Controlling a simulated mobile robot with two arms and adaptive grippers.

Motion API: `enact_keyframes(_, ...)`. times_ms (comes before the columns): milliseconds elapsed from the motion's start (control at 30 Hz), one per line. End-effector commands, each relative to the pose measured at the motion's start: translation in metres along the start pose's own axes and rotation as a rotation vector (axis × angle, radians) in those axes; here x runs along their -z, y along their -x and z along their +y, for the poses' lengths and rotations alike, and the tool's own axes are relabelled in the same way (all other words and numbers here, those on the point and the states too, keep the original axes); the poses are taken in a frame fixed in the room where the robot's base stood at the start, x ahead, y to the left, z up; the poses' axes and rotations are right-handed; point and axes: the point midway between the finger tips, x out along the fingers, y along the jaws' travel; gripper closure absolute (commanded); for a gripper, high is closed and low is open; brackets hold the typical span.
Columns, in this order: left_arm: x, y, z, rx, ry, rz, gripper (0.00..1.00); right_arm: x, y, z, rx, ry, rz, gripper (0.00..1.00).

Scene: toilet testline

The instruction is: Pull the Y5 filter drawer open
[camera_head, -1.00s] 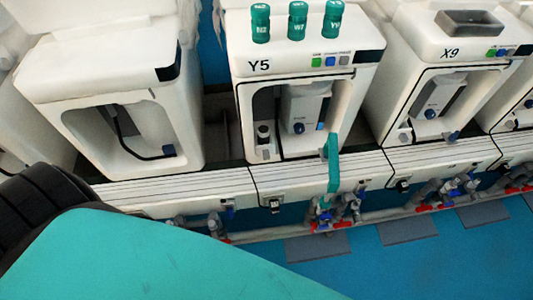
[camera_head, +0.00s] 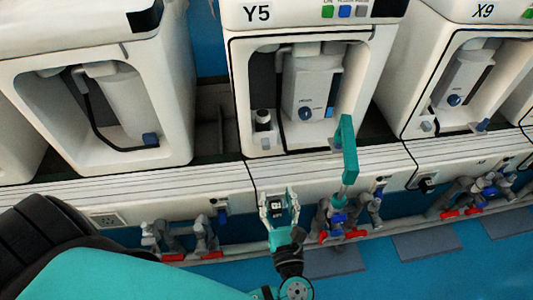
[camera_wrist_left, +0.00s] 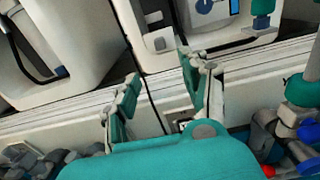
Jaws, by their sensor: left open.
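The Y5 unit (camera_head: 255,85) is a white cabinet with a dark-edged opening. Below it runs a white drawer front (camera_head: 325,172) with grooved lines along its top; it looks shut. A small black-and-white handle (camera_head: 277,205) sits low on its left part. My left gripper (camera_head: 279,208) is open, its two fingers on either side of this handle in the head view. I cannot tell whether they touch it. In the left wrist view my left gripper (camera_wrist_left: 160,82) has its fingers spread before the white front, and its teal body hides most of the handle. My right gripper is not in view.
A teal upright bar (camera_head: 349,150) stands close to the right of the handle, above grey pipes and red and blue valves (camera_head: 340,220). More pipes and valves (camera_head: 180,240) are at the left. The X9 unit (camera_head: 462,75) stands right. Blue floor (camera_head: 460,265) lies in front.

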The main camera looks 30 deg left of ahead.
Motion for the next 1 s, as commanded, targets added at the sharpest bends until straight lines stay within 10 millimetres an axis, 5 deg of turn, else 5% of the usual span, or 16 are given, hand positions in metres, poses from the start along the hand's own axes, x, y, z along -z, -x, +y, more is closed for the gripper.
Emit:
enact_keyframes(167,-0.004,-0.017,0.001,-0.006,-0.005,-0.014,0.54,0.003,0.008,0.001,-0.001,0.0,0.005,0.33)
enact_keyframes(800,-0.004,-0.148,0.002,-0.005,-0.005,-0.011,0.54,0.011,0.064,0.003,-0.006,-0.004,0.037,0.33)
enact_keyframes(1000,-0.004,-0.169,0.001,-0.004,-0.005,-0.008,0.54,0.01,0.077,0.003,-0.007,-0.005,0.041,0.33)
